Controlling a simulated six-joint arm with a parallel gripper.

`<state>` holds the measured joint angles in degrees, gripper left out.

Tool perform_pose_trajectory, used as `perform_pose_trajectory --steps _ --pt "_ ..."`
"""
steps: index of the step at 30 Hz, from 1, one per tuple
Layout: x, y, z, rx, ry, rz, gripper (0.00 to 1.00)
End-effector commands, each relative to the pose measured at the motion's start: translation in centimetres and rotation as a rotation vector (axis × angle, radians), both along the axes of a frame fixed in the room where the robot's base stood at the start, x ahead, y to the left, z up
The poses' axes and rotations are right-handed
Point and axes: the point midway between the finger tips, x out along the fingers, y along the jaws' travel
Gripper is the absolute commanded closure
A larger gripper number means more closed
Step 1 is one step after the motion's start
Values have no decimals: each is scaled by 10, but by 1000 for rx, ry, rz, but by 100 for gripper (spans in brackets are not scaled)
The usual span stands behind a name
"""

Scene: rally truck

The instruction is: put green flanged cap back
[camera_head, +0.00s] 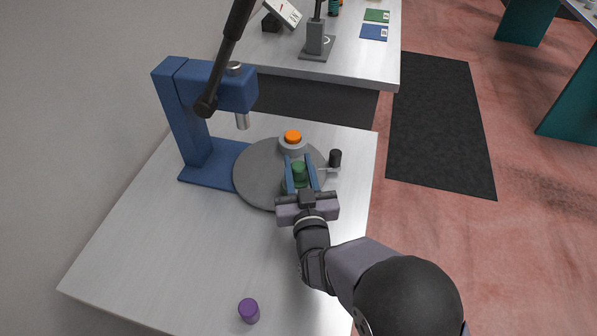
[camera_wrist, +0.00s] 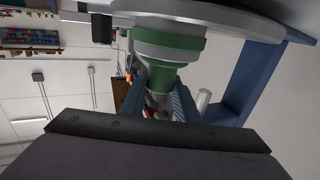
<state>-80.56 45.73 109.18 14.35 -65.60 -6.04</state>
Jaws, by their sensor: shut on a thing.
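The green flanged cap (camera_head: 299,172) is between the two blue fingers of my gripper (camera_head: 299,163), over the right part of the round grey plate (camera_head: 258,180). My gripper is shut on the cap. In the wrist view the green cap (camera_wrist: 168,47) shows large between the fingers (camera_wrist: 160,85), its wide end against a pale round piece at the plate. I cannot tell whether the cap is seated or just touching. The fingers hide part of its sides.
A blue press (camera_head: 186,125) with a black lever (camera_head: 230,45) stands left of the plate. An orange-topped piece (camera_head: 293,137) stands behind my gripper, and a small black knob (camera_head: 335,157) is right. A purple cylinder (camera_head: 249,310) is at the front. The table's left front is clear.

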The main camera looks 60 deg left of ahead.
Motion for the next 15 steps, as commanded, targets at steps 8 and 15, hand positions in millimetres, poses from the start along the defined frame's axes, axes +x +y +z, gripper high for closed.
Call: perform_pose_trajectory --steps 8,15 --pt "0 0 8 5 -1 0 100" --pt "0 0 39 8 -1 -1 100"
